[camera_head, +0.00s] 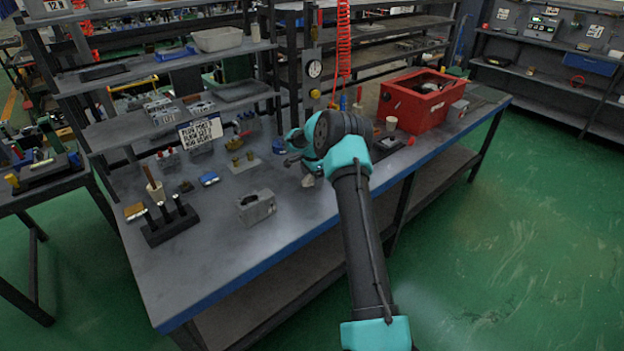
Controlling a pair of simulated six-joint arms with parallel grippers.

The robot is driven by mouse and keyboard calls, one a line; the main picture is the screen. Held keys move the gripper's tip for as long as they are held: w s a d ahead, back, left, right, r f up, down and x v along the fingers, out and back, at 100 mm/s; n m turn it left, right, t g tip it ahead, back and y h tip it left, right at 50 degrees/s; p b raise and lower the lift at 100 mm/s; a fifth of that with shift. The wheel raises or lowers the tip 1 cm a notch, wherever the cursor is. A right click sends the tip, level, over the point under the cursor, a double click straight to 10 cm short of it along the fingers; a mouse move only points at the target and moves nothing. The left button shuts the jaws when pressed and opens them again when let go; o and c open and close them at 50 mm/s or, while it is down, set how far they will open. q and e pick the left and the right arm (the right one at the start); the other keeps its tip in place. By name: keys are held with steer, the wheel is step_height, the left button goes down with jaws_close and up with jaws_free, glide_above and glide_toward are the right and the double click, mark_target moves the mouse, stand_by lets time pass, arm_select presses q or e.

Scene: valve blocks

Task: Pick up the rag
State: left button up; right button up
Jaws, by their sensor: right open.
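My right arm reaches over the workbench from the lower middle. Its gripper (299,167) is small and dark at the wrist's left side, low over the bench top, with its jaws open. A small pale grey, crumpled-looking piece, perhaps the rag (309,181), lies just below the gripper. I cannot tell whether the gripper touches it. The wrist hides part of the bench behind it. My left gripper is not in view.
A grey valve block (256,207) sits left of the gripper. A black holder (170,223) with upright tools stands further left. A red box (423,100) stands at the right. Shelves (180,125) and a sign (200,131) are behind.

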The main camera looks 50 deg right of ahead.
stand_by(0.5)
steer(key=c, duration=1)
steer(key=shift+r, duration=1.45)
steer(key=shift+s+a+r, duration=0.1)
steer(key=shift+r, duration=0.25)
steer(key=s+a, duration=0.3)
steer(key=a, duration=0.1)
steer(key=s+a+r, duration=0.1)
steer(key=s+a, duration=0.6)
steer(key=shift+s+a+r, duration=0.15)
steer(key=shift+s+a, duration=0.1)
steer(key=shift+a, duration=0.15)
